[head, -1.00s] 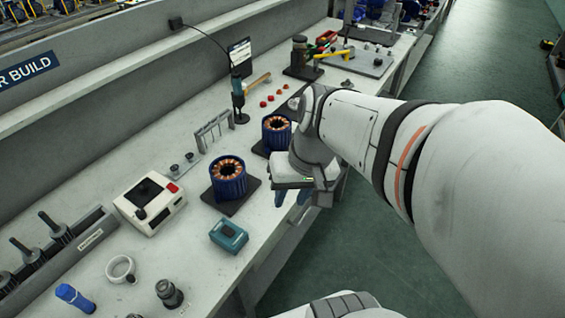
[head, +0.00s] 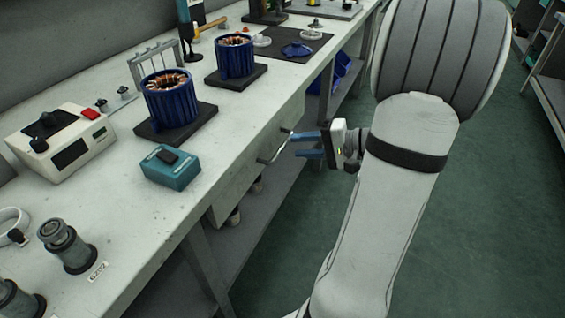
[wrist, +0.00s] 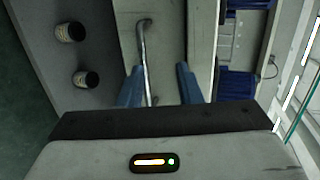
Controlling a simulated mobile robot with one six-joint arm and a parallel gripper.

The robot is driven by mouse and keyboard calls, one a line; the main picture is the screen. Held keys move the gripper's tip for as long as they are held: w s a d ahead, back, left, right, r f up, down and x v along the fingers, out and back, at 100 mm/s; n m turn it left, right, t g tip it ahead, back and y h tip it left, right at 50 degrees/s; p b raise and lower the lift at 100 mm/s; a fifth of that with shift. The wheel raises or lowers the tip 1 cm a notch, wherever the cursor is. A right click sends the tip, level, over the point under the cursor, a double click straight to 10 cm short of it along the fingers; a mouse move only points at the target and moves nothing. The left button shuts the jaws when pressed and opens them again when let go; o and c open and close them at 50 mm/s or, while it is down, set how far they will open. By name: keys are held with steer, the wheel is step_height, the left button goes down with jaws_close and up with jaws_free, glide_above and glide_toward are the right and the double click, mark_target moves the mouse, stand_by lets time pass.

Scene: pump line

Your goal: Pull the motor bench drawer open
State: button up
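The motor bench drawer (head: 243,180) is set under the front edge of the bench top, and its front looks about flush with the bench. A thin metal bar handle (head: 276,147) stands out from it. My gripper (head: 298,145) is just in front of the handle, blue fingers pointing at the drawer. In the wrist view my gripper (wrist: 158,74) is open, with its fingers spread on either side. The handle (wrist: 142,45) shows between them, closer to the left finger. I cannot tell whether a finger touches it. The drawer front (wrist: 168,40) fills the middle behind.
The bench top (head: 235,125) holds blue stators (head: 172,103) on dark pads, a teal box (head: 171,168) near the edge and a white device (head: 62,143). A lower shelf (head: 255,215) carries dark-topped jars (wrist: 70,32).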

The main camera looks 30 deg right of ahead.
steer(key=d+f+m+t+b, duration=0.1)
steer(key=d+f+t+b, duration=0.1)
steer(key=d+f, duration=0.15)
steer(key=b+x, duration=0.1)
steer(key=x, duration=0.6)
steer(key=shift+w+h, duration=0.4)
steer(key=shift+w, duration=0.1)
jaws_close()
